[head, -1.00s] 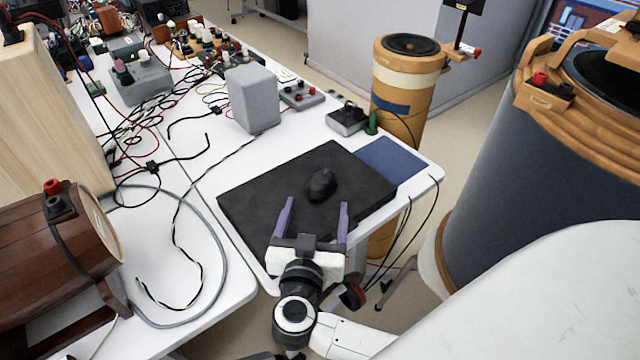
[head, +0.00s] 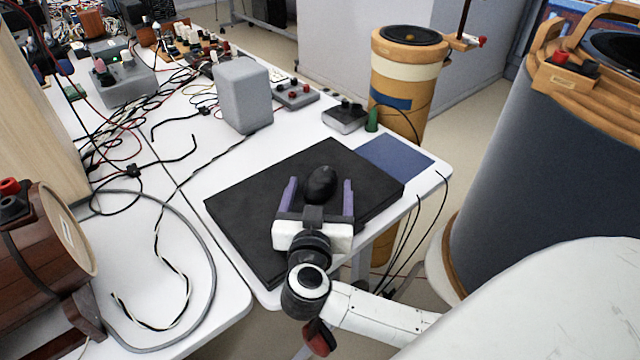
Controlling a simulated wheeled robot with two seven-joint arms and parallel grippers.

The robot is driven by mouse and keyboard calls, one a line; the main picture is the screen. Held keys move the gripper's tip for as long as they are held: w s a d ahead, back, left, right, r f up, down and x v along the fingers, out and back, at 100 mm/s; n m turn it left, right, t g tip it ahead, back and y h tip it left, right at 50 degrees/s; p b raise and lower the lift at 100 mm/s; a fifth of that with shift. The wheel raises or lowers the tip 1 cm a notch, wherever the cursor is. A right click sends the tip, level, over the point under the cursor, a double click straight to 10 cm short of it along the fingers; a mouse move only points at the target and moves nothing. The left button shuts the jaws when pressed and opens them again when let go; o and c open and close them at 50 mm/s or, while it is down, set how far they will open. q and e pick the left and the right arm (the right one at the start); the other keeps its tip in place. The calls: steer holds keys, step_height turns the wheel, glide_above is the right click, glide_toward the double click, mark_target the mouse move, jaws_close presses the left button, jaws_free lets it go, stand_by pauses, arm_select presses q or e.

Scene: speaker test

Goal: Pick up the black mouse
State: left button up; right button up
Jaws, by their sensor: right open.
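The black mouse (head: 321,184) lies on a black mat or slab (head: 250,205) at the front corner of the white table. My right gripper (head: 320,188) is open, its two purple fingers on the left and right of the mouse's near part. I cannot tell whether the fingers are down at the mouse's height or touch it. The mouse's near end is close to the gripper's palm. My left gripper is not in view.
A blue pad (head: 395,163) lies right of the black mat. A grey box (head: 243,95) and a small grey device (head: 344,117) stand behind it. Loose cables cover the table's left part. A wooden barrel (head: 52,245) is at left; tall speaker cylinders (head: 405,75) stand at right.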

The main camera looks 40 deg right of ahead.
steer(key=c, duration=1.4)
steer(key=shift+o, duration=0.2)
steer(key=shift+r, duration=0.1)
